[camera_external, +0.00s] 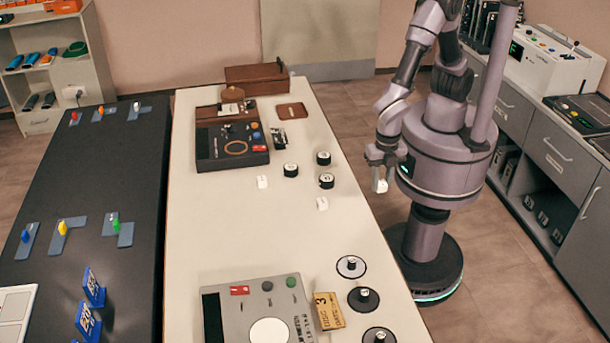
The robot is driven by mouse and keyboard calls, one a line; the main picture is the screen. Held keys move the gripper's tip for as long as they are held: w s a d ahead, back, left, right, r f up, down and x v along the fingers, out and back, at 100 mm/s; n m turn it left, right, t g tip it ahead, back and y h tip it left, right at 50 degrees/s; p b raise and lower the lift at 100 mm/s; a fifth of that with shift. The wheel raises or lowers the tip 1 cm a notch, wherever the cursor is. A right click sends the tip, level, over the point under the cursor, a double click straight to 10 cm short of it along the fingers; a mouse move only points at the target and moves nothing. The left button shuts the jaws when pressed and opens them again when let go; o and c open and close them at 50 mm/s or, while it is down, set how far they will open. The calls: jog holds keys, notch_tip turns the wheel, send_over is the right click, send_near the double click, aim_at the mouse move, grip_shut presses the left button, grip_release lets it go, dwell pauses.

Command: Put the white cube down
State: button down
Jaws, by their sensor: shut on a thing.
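A white cube (381,186) is held at the lower end of my gripper (379,172). My gripper points down with its fingers closed on the cube. The cube hangs beside the right edge of the long cream table (215,230), between the table and my base. Whether any of it is over the table top is hard to tell. Two other small white cubes stand on the table, one (262,182) near the middle and one (322,203) nearer the right edge.
Several black round pieces (323,158) with white tops stand near the loose cubes. A dark console (232,145) is farther back, a grey console (262,315) in front. Round discs (351,266) and a yellow tag (328,310) lie front right. The table's middle is mostly clear.

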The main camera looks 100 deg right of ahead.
jog(key=w+d+m, duration=0.2)
jog(key=d, duration=0.1)
jog(key=w+d+m, duration=0.1)
jog(key=d+m, duration=0.2)
jog(key=w+d+r+m, duration=0.1)
jog(key=w+d+m, duration=0.1)
jog(key=d+m, duration=0.1)
jog(key=shift+w+d, duration=0.1)
jog(key=shift+w, duration=0.25)
jog(key=w+d+r+m, duration=0.1)
jog(key=w+d+m, duration=0.2)
jog(key=d+m, duration=0.7)
jog(key=shift+d+r, duration=0.15)
jog(key=shift+d, duration=1)
